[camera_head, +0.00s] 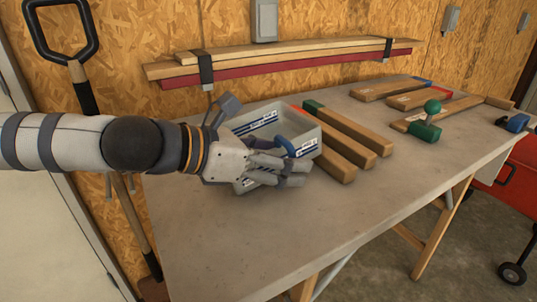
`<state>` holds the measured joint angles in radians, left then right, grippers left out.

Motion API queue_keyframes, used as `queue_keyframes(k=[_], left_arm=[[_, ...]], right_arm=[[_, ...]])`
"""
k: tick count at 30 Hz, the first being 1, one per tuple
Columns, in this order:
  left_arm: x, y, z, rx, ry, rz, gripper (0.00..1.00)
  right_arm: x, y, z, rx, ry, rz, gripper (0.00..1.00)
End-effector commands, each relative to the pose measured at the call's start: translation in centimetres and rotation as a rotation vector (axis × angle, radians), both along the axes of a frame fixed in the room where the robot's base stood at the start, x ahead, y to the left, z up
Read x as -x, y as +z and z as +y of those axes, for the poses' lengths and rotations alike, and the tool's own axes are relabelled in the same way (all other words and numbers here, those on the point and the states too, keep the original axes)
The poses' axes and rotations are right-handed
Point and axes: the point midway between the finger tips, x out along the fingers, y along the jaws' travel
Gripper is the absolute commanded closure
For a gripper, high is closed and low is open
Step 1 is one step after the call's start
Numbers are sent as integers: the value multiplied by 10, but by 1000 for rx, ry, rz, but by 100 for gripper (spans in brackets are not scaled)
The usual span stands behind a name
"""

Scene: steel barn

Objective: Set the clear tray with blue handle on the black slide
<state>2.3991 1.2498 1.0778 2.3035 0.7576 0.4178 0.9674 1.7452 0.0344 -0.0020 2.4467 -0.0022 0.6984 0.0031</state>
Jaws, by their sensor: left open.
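A grey, see-through-looking tray (306,139) with white-and-blue labels stands on the workbench, left of its middle. A blue handle (286,146) shows at its near side. My left gripper (296,172) reaches in from the left and is open at the near side of the tray, its fingers in front of the tray's near wall and close to the handle. I cannot tell whether they touch. The gripper hides much of the tray's near side. I cannot make out a black slide for certain. My right gripper is not in view.
Wooden bars (345,132) lie just right of the tray. More wood pieces (390,89), a green-knobbed tool (426,127) and a blue-black item (516,122) lie farther right. The workbench (300,230) is bare in front. Strapped boards (290,59) hang behind.

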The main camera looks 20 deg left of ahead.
Motion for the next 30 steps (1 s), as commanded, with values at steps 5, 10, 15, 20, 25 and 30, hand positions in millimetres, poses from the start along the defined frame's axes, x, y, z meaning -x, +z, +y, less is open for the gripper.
queue_keyframes(k=[5, 10, 15, 20, 25, 30], left_arm=[[-18, -14, -15, -1, -1, 7, 32], [-19, -11, -16, -1, 1, 2, 32], [-19, -10, -15, -1, 1, 2, 59], [-19, -10, -15, -1, 1, 2, 90], [-19, -10, -15, -1, 1, 1, 91], [-19, -10, -15, -1, 1, -1, 97]], right_arm=[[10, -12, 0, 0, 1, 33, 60], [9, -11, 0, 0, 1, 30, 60], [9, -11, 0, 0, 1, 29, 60], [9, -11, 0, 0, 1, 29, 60], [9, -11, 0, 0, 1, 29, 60], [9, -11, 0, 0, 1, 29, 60]])
